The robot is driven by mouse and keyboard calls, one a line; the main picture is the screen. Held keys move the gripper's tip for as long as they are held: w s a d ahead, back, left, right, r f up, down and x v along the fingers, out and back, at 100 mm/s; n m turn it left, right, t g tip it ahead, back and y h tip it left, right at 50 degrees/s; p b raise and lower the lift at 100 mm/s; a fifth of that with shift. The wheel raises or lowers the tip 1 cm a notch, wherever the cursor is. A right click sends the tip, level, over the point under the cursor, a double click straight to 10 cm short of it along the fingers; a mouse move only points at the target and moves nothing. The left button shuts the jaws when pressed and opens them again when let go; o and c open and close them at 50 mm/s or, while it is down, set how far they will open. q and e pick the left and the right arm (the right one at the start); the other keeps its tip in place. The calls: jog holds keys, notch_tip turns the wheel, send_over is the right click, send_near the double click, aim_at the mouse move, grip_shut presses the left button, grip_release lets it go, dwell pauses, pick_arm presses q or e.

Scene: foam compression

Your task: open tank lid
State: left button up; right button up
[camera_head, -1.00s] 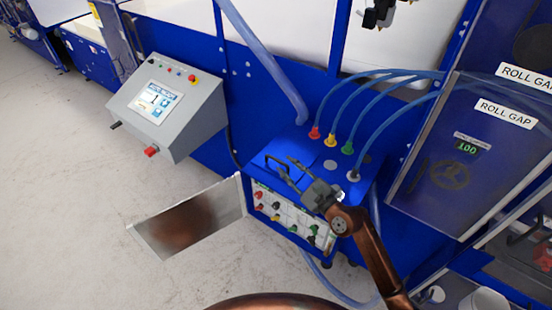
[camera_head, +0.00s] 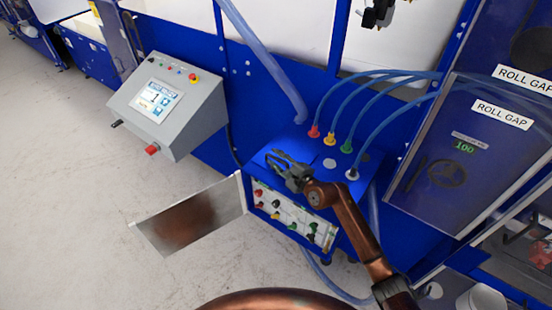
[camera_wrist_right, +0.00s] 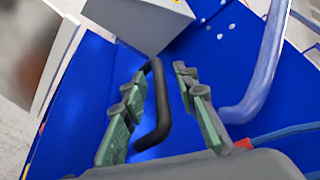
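The blue tank lid (camera_head: 308,154) lies flat on top of the blue tank box and looks closed. Its black bar handle (camera_wrist_right: 161,105) shows in the right wrist view, standing up from the blue surface (camera_wrist_right: 80,110). My right gripper (camera_wrist_right: 160,80) is open, with its green-grey fingers on either side of the handle. I see gaps between the handle and the fingers. In the head view my right gripper (camera_head: 275,161) is over the left part of the lid and mostly hides the handle. My left gripper is not in view.
Blue hoses run to red, yellow, green and grey fittings (camera_head: 332,139) behind the gripper. An open door panel (camera_head: 190,216) sticks out left of the tank. A grey control console (camera_head: 165,105) stands at the back left. Floor at the left (camera_head: 60,180) is clear.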

jog(key=shift+c, duration=0.5)
grip_shut()
